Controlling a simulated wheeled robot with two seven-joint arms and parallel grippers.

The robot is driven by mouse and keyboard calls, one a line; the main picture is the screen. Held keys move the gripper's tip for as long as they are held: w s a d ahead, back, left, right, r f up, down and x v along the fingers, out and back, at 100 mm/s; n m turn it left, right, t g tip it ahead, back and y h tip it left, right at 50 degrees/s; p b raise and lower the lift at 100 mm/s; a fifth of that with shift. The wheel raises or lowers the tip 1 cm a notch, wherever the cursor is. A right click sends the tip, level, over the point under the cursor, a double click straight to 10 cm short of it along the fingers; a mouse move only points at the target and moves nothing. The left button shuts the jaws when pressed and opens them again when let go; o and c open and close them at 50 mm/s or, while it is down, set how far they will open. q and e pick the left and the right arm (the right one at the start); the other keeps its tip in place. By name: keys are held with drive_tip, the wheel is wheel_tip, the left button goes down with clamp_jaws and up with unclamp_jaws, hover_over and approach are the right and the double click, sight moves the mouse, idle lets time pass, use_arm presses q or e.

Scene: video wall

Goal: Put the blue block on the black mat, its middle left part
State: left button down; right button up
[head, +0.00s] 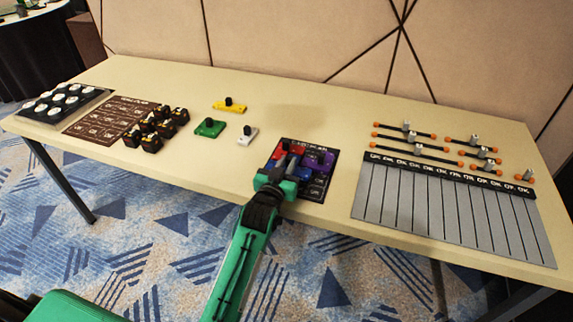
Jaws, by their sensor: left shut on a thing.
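The black mat (317,190) lies near the table's front edge, right of centre. My left gripper (277,177) comes from the front and is over the mat's left part, shut on the blue block (271,164), which is mostly hidden by the fingers. A red block (296,149) and a purple block (318,163) lie on the mat beside it. Whether the blue block touches the mat, I cannot tell. My right gripper is not in view.
Yellow (230,107), green (209,128) and white (247,135) knobbed blocks stand left of the mat. Farther left are dark pieces (152,133) and a brown board (98,123). A grey striped board (440,205) lies right. Bare table lies behind the mat.

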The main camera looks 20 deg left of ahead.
use_arm(q)
drive_tip(key=shift+f, duration=0.15)
drive_tip(key=c, duration=1.3)
unclamp_jaws()
drive_tip(key=shift+c, duration=0.2)
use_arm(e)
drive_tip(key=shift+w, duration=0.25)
use_arm(q)
drive_tip(key=shift+r, duration=0.2)
drive_tip(key=shift+s+f, duration=0.1)
drive_tip(key=shift+s, duration=0.3)
drive_tip(key=s, duration=1.1)
drive_tip(key=shift+a, duration=0.2)
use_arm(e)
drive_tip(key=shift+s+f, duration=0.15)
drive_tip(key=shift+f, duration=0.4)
